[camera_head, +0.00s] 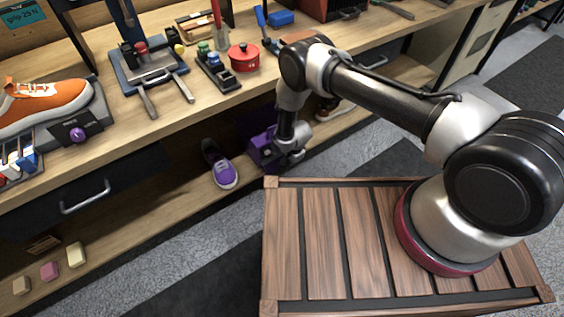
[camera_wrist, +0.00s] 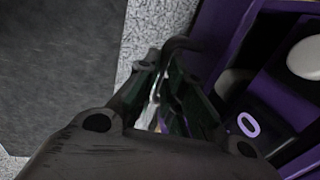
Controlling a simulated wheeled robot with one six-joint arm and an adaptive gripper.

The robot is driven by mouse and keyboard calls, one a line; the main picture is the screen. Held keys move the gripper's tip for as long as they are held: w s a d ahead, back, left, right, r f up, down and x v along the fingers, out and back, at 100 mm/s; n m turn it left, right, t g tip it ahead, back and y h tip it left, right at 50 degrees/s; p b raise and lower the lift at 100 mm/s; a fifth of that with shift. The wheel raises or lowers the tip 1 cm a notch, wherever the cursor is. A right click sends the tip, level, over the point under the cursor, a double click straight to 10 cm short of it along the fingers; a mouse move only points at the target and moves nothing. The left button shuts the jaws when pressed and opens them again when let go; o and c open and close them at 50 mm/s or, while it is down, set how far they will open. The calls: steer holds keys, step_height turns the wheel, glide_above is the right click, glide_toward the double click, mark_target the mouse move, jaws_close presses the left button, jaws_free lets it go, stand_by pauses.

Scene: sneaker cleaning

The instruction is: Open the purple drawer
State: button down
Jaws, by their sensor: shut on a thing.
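The purple drawer (camera_head: 259,146) is at the lower shelf, under the workbench, just right of the purple sneaker. In the wrist view the drawer (camera_wrist: 228,24) fills the right side, and its inside shows from above. A white rounded object and a dark object with a pale purple ring lie in it. My gripper (camera_head: 289,158) is low at the drawer's front. In the wrist view my gripper (camera_wrist: 172,98) is shut on the drawer's dark handle (camera_wrist: 181,43), which is mostly hidden between the fingers.
A purple sneaker (camera_head: 219,165) stands on the lower shelf (camera_head: 160,210), close to the drawer. A wooden slatted platform (camera_head: 317,240) lies below my arm. The workbench (camera_head: 215,103) above carries several tools and an orange sneaker (camera_head: 45,103). Grey floor (camera_head: 200,262) is clear between shelf and platform.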

steer(key=s+d, duration=0.6)
steer(key=s, duration=0.3)
steer(key=c, duration=1.5)
jaws_free()
steer(key=r, duration=0.4)
steer(key=s+d+r, duration=0.1)
steer(key=r, duration=0.7)
steer(key=shift+s+d, duration=0.15)
steer(key=shift+s, duration=0.25)
steer(key=shift+f, duration=0.1)
